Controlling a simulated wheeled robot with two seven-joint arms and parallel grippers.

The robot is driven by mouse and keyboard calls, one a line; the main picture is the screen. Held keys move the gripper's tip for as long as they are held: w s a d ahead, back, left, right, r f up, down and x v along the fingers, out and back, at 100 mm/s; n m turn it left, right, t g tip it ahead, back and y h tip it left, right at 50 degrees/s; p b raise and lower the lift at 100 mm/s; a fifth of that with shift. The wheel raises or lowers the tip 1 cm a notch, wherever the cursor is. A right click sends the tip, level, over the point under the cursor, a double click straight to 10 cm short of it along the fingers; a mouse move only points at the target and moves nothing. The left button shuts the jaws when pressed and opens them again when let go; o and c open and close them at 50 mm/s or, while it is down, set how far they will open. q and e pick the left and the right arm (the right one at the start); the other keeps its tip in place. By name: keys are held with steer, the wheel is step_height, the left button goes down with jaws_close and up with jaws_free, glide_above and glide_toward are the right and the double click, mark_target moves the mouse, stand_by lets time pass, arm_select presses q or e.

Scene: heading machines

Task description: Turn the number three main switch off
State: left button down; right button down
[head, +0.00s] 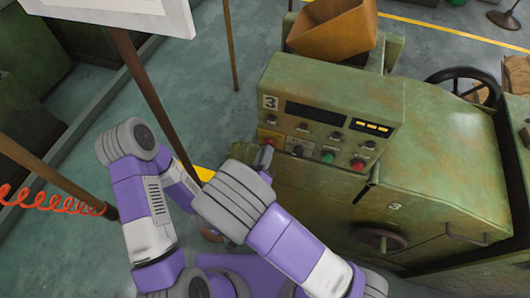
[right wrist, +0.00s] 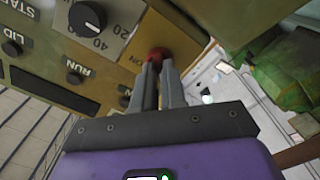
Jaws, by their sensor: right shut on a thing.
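The machine's control panel (head: 325,110) carries a "3" plate at its upper left. The main switch is a red knob (right wrist: 157,53) on a yellow plate, at the panel's lower left in the head view. My right gripper (head: 265,152) is at that corner, partly hidden behind my own wrist. In the right wrist view my right gripper (right wrist: 157,68) is shut on the red knob, with a finger on each side. The knob's exact angle and its markings are hidden by the fingers. My left gripper is not in view.
Beside the switch are a dial (right wrist: 87,18) and black knobs. A green button (head: 328,157) and a red button (head: 358,165) are farther right. An orange hopper (head: 335,30) stands behind the panel. A brown post (head: 155,100) stands at the left.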

steer(key=c, duration=1.2)
jaws_free()
steer(key=v, duration=0.7)
steer(key=shift+s, duration=0.3)
steer(key=w+d+f+m+g+y+b, duration=0.2)
steer(key=d+f+g, duration=0.15)
steer(key=f, duration=0.65)
steer(key=w+d+f+m+g+y+b, duration=0.1)
steer(key=d+f+g+y, duration=0.15)
steer(key=f+g, duration=0.45)
steer(key=s+d+f+m+g+y+b, duration=0.3)
steer(key=s+d+f+m+g+y, duration=0.2)
steer(key=s+f, duration=0.6)
step_height(320, 180, down, 2)
steer(key=shift+s+d+g, duration=0.2)
steer(key=shift+d+g, duration=0.35)
steer(key=shift+d, duration=0.05)
